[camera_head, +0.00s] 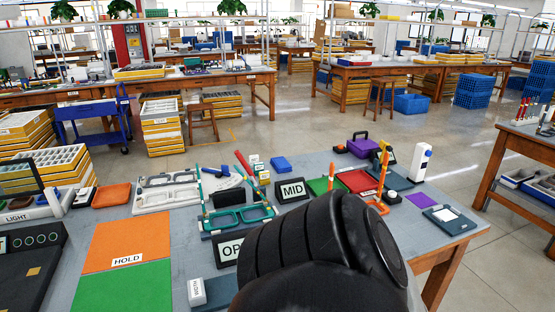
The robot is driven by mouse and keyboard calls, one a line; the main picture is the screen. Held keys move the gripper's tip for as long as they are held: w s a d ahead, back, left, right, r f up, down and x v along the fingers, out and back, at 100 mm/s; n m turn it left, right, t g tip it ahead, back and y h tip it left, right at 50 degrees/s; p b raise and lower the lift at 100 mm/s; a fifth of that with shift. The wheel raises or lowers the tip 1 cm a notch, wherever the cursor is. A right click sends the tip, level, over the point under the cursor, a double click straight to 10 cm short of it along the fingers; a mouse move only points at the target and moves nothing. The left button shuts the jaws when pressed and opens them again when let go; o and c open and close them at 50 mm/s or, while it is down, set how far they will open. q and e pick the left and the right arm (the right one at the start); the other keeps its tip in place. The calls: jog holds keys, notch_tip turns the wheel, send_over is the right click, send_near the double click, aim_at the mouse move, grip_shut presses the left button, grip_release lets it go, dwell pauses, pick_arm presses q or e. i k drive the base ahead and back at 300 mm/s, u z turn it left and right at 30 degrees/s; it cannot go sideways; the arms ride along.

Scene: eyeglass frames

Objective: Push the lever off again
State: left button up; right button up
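No part is marked as the lever, and I cannot tell which one it is. A light unit (52,205) labelled LIGHT stands at the left edge, with a dark bent arm above it. A teal eyeglass frame (238,218) sits in a teal stand in the middle, with a tilted red rod (243,162) behind it. An upright orange rod (330,178) and an orange stand (378,206) are to the right. A large black rounded arm link of mine fills the lower middle and hides part of the table. Neither of my grippers shows.
A black panel (30,262) is at left.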

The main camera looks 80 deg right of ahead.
aim_at(239, 157)
jog(key=z, duration=2.7)
